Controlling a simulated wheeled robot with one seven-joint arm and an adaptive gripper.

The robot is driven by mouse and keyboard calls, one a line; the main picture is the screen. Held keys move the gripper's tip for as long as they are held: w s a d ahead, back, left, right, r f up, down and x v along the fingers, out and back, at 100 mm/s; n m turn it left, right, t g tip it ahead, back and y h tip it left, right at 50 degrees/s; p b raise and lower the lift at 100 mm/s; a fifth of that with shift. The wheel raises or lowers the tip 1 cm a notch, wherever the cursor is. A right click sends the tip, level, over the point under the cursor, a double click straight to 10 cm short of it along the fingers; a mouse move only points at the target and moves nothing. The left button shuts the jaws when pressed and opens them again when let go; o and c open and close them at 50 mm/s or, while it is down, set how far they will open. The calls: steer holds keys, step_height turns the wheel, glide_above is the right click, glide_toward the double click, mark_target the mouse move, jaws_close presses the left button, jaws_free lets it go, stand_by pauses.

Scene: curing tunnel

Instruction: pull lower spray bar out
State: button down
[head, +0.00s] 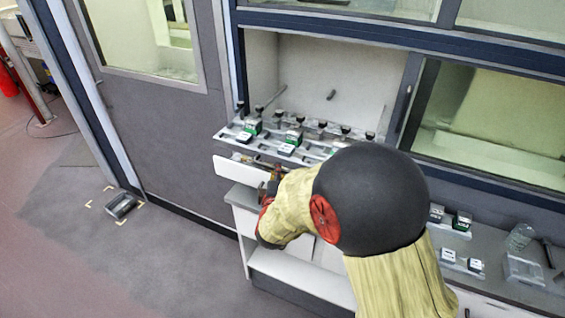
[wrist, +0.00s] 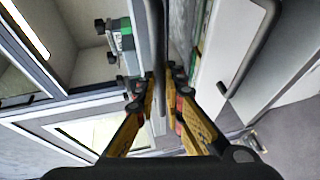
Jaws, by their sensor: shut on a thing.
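My gripper (wrist: 165,88) is shut on a thin grey bar (wrist: 160,45), which I take for the lower spray bar. The bar runs between the fingertips, away from the camera in the wrist view. In the head view my gripper (head: 272,182) is low at the front of the open chamber, just below the slotted grey rack. My arm covers much of the front there, so most of the bar is hidden. A white panel (head: 232,180) stands out to the left of my gripper.
The rack (head: 226,134) carries several small green-and-white boxes and black knobs. A dark curved handle (wrist: 256,52) sits close right of my fingers in the wrist view. The floor at left is mostly clear, apart from a dark tray (head: 121,206).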

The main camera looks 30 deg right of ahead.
steer(key=shift+s+a+f, duration=0.1)
steer(key=shift+s+a, duration=0.35)
steer(key=c, duration=1.9)
jaws_free()
steer(key=v, duration=1.2)
steer(key=shift+w, duration=0.1)
